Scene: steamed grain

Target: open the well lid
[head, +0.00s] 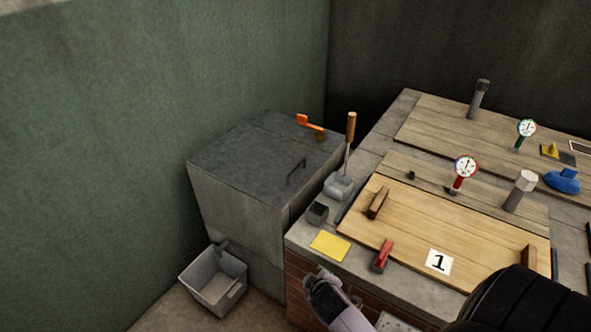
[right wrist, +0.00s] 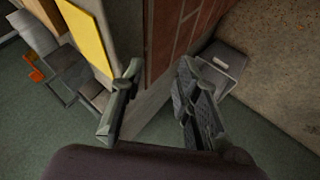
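A grey stone box, apparently the well, stands in the corner left of the counter in the head view. Its dark grey lid (head: 240,152) lies flat and closed on top. A thin black bar handle (head: 297,171) rises from the lid near its right side. An orange lever (head: 311,125) sits at the back right of the top; it also shows in the right wrist view (right wrist: 34,72). My right gripper (head: 318,282) is in front of the counter's near left corner, apart from the lid. In the right wrist view its fingers (right wrist: 160,85) are spread and empty. My left gripper is not visible.
A grey bin (head: 214,279) stands on the floor before the box. The counter holds a yellow sheet (head: 330,245), a red-handled tool (head: 382,256), a wooden-handled scoop (head: 340,182), a board marked 1 (head: 470,240) and gauges. Walls close off the box's left and back.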

